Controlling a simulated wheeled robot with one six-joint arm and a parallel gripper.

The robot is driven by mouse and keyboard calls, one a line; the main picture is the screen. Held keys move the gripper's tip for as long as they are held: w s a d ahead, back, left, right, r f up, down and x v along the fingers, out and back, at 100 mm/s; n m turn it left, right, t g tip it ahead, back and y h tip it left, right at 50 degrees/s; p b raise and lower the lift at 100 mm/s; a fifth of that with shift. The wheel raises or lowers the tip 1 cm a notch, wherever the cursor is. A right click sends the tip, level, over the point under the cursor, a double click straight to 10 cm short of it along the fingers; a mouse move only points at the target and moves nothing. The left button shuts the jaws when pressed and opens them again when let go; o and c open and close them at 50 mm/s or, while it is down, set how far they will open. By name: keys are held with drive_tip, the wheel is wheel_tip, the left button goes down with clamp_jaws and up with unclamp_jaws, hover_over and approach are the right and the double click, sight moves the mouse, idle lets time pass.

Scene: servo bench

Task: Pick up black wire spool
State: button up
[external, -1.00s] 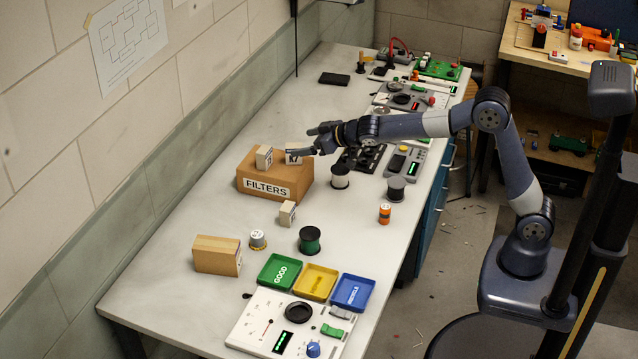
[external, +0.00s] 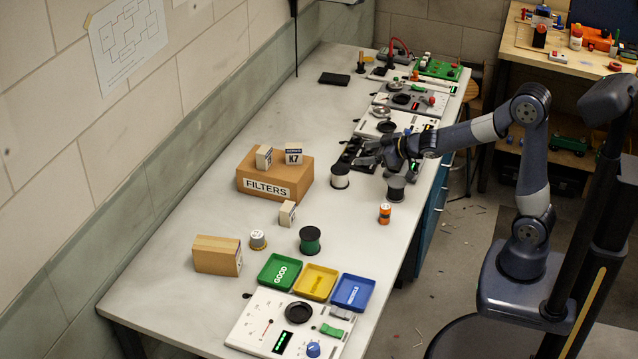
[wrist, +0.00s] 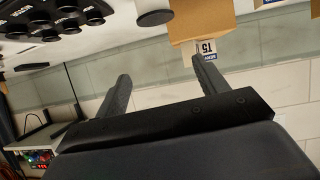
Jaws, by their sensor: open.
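A black wire spool (external: 340,178) with a pale core band stands upright on the bench, right of the FILTERS box. A second dark spool with a grey top (external: 396,190) stands to its right, partly behind my arm's shadowed side.
The FILTERS box (external: 275,177) carries small boxes, one marked K7 (external: 293,156). A black panel (external: 360,157) lies behind the spools. A green spool (external: 310,240), an orange spool (external: 385,213) and coloured trays (external: 316,282) stand nearer. The bench's left side is mostly clear.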

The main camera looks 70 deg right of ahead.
hover_over(395, 188)
drive_tip(key=w+d, duration=0.1)
drive_tip(key=d, duration=0.3)
wheel_tip(395, 188, down, 3)
drive_tip(key=shift+w+b, duration=0.1)
drive_tip(key=shift+b, duration=0.2)
drive_tip(key=s+f, duration=0.1)
drive_tip(key=s, duration=0.2)
drive_tip(key=s+a+f, duration=0.1)
drive_tip(key=s, duration=0.2)
drive_tip(key=s+f, duration=0.1)
drive_tip(key=s, duration=0.2)
drive_tip(key=shift+s+a+f+b, duration=0.15)
drive_tip(key=shift+s+b, duration=0.15)
drive_tip(key=shift+s, duration=0.1)
drive_tip(key=shift+a+f, duration=0.1)
drive_tip(key=shift+f, duration=0.3)
drive_tip(key=b+x, duration=0.1)
drive_tip(key=x, duration=0.3)
drive_tip(key=shift+w+b, duration=0.4)
drive_tip(key=shift+b+x, duration=0.35)
drive_tip(key=shift+x, duration=2.3)
drive_tip(key=shift+f, duration=0.15)
drive_tip(key=c, duration=1.1)
